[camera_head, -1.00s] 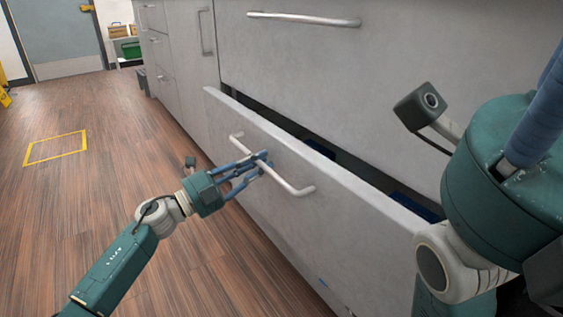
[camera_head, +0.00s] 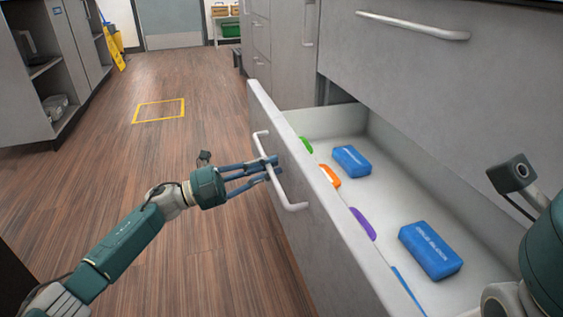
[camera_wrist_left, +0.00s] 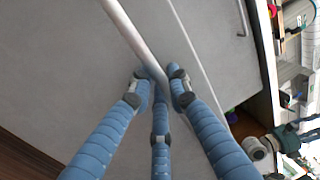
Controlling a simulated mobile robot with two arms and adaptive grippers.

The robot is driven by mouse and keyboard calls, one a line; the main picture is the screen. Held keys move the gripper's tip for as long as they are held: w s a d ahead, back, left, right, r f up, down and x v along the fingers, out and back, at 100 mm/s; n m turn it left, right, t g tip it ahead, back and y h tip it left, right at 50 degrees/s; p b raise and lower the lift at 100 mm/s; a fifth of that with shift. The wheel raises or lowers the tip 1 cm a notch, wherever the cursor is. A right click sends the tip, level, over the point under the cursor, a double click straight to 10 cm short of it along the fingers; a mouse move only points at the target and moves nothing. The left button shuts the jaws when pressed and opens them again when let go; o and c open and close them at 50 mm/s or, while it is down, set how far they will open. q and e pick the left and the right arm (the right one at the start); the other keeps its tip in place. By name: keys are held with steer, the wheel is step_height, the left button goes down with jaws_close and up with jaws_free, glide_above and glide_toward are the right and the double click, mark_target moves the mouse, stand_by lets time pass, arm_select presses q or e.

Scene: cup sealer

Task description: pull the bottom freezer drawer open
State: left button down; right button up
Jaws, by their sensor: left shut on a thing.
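The bottom drawer (camera_head: 315,200) stands well open, its grey front pulled out from the cabinet. Its bar handle (camera_head: 291,204) runs along the front panel and also shows in the left wrist view (camera_wrist_left: 128,28). My left gripper (camera_head: 272,167) is shut on this handle near its middle, with its blue fingers around the bar. In the left wrist view the fingers (camera_wrist_left: 161,92) meet at the handle. My right arm shows at the lower right of the head view, but its gripper is out of frame.
Inside the drawer lie blue packs (camera_head: 430,250), an orange item (camera_head: 331,176), a purple item (camera_head: 362,223) and a green one (camera_head: 306,146). A closed drawer with a handle (camera_head: 412,25) is above. Clear wooden floor (camera_head: 150,150) lies left; open shelves (camera_head: 45,90) stand beyond.

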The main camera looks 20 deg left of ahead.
arm_select(q)
steer(key=shift+s+a+r, duration=0.1)
steer(key=shift+s+a, duration=0.05)
steer(key=shift+a, duration=0.1)
steer(key=c, duration=1.7)
jaws_free()
steer(key=shift+c, duration=0.2)
steer(key=v, duration=1.2)
